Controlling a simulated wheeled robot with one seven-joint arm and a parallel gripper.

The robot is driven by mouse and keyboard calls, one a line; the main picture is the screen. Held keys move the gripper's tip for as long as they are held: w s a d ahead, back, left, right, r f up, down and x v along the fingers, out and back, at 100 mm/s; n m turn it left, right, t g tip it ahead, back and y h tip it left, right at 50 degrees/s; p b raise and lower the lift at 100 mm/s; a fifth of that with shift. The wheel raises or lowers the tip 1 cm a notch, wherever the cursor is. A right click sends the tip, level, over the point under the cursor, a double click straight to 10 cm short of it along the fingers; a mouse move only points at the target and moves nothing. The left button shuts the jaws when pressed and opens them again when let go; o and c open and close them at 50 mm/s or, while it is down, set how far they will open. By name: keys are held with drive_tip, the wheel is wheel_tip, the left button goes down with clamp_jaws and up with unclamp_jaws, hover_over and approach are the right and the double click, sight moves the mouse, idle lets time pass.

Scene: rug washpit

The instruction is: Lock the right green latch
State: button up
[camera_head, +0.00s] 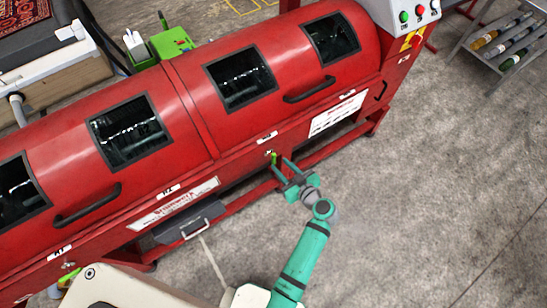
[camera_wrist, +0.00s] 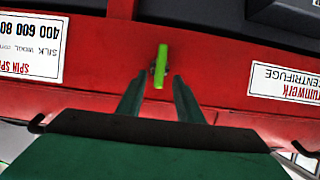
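The right green latch (camera_head: 273,158) is a small bright green lever on the front of the red machine (camera_head: 232,172), below the seam between its two lids. In the wrist view the latch (camera_wrist: 160,66) stands nearly upright in the picture, tilted slightly. My gripper (camera_head: 281,166) is in front of it, with its two fingers pointing at the machine. In the wrist view my gripper (camera_wrist: 158,80) is open, and the latch shows between and just beyond the fingertips. Nothing is held. Whether a finger touches the latch I cannot tell.
Black handles (camera_head: 310,90) stick out from the lids. A grey drawer-like box (camera_head: 189,222) hangs under the machine's front. A control box (camera_head: 412,15) with buttons is at the upper right. A rack with bottles (camera_head: 497,38) stands at the far right. The floor (camera_head: 430,190) at right is clear.

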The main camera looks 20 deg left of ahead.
sight(275, 159)
drive_tip(key=x, duration=0.7)
drive_tip(key=shift+c, duration=0.4)
drive_tip(key=shift+s, duration=0.1)
clamp_jaws()
